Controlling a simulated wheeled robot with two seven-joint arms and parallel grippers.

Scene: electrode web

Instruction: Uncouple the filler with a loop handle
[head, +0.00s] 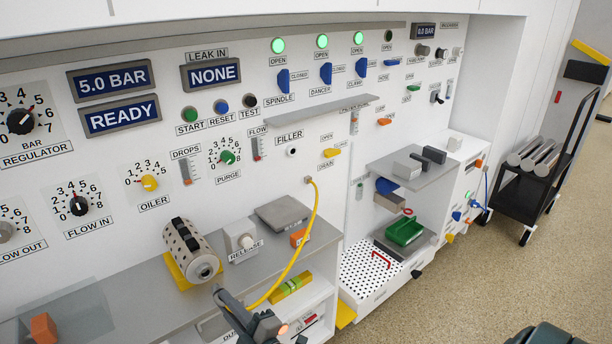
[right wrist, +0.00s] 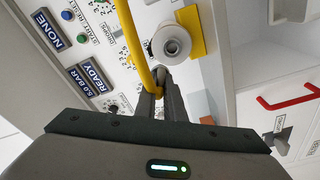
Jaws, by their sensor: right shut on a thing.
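A yellow hose (head: 303,235) hangs from a small fitting on the white panel, below and right of the FILLER label (head: 289,135) and its round port (head: 292,151). The hose bends down to my right gripper (head: 221,291). My left gripper is out of view.
A RELEASE button box (head: 238,237) and a grey block (head: 284,213) stand on the shelf right of the cylinder. A perforated tray (head: 352,280) with a red handle is further right. An orange block (head: 44,328) is at lower left.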

